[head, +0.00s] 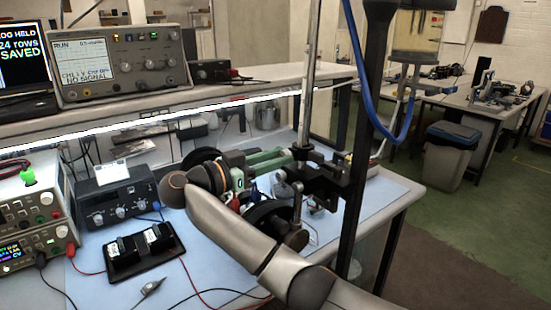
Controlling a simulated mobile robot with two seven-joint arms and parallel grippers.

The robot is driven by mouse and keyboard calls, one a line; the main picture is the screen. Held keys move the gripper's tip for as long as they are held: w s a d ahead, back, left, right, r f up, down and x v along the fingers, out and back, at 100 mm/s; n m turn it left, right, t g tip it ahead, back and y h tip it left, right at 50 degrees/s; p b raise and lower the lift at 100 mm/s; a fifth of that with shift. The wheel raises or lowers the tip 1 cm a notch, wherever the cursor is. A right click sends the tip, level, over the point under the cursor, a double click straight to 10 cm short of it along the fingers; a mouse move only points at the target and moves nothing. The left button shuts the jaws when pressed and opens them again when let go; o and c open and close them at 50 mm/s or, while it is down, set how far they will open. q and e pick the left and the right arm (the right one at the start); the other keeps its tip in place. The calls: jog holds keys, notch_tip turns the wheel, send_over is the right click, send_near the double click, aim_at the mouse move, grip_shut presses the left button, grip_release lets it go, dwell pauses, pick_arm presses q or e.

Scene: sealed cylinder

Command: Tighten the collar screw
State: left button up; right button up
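A tall metal rod (311,75) stands over the blue mat, with a dark clamp or collar block (325,178) around its lower part. The collar screw is too small to make out for certain. My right arm comes in from the lower right and bends back at the wrist. My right gripper (238,168) is beyond the wrist, left of the clamp block, in front of green metal parts (268,160). Its fingertips are hidden among these parts, so its opening and any contact do not show. My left gripper is not in view.
An oscilloscope (122,62) stands on the back shelf. Power supplies (32,205), a grey-blue instrument box (117,198) and a black tray (143,252) with two dark blocks fill the left. Cables cross the mat's front. A dark post (354,200) rises right of the clamp.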

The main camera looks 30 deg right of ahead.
grip_shut()
jog(key=shift+m, duration=0.4)
jog(key=m+y+b, duration=0.1)
jog(key=m+b, duration=0.5)
jog(key=m, duration=1)
jog(key=m+y+b, duration=0.1)
jog(key=m+b, duration=0.5)
jog(key=m, duration=1)
jog(key=shift+f+m, duration=0.15)
jog(key=shift+m, duration=0.15)
